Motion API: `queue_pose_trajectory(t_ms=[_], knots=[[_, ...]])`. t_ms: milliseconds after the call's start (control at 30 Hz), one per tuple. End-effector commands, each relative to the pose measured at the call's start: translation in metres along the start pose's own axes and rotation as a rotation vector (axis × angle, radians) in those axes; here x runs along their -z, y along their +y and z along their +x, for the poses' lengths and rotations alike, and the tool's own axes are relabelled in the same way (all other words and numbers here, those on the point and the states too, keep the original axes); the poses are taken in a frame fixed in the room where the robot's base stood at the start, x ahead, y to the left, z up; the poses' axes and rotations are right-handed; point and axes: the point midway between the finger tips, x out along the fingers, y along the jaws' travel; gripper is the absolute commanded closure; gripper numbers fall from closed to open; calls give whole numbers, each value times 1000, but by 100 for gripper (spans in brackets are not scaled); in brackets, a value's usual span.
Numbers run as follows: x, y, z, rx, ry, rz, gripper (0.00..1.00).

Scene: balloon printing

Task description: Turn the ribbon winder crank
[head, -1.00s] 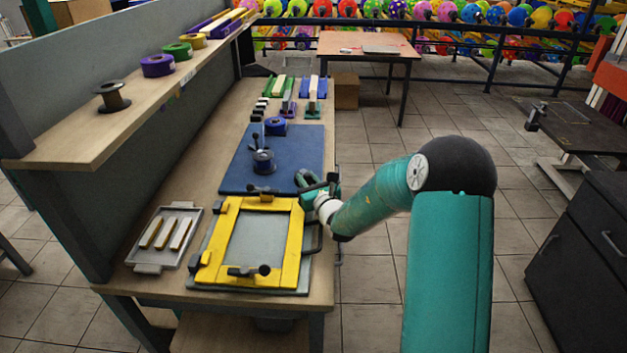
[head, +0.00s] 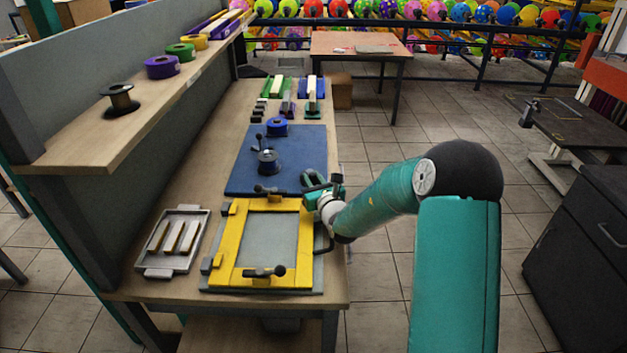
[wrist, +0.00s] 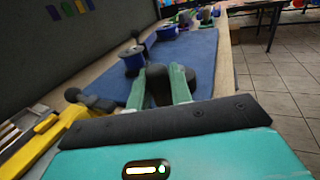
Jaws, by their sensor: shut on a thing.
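The spool also shows in the wrist view (wrist: 133,62), beyond and left of my fingers. My gripper (head: 315,181) is low over the mat's near right edge, right of the spool and apart from it. In the wrist view my green fingers (wrist: 157,90) are shut on a dark rounded knob (wrist: 158,80). I cannot tell what the knob belongs to; its lower part is hidden.
The yellow frame (head: 228,240) with black clamp handles lies in front of the mat. A grey tray (head: 150,271) with several pale bars is at its left. Another blue ribbon roll (head: 277,126) is farther back. A shelf (head: 95,150) runs along the left.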

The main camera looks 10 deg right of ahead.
Motion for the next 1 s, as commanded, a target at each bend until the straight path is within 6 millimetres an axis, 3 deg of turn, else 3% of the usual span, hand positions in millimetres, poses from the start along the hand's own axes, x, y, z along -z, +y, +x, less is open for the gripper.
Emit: queue_pose_trajectory(t_ms=[200, 233, 300, 667, 867, 1000], knots=[[-1, -1, 0, 3, -2, 0, 100], [-1, -1, 0, 3, -2, 0, 73], [-1, -1, 0, 3, -2, 0, 59], [0, 0, -4, 4, -1, 0, 59], [-1, 0, -32, 5, -1, 0, 59], [0, 0, -63, 4, 1, -1, 59]])
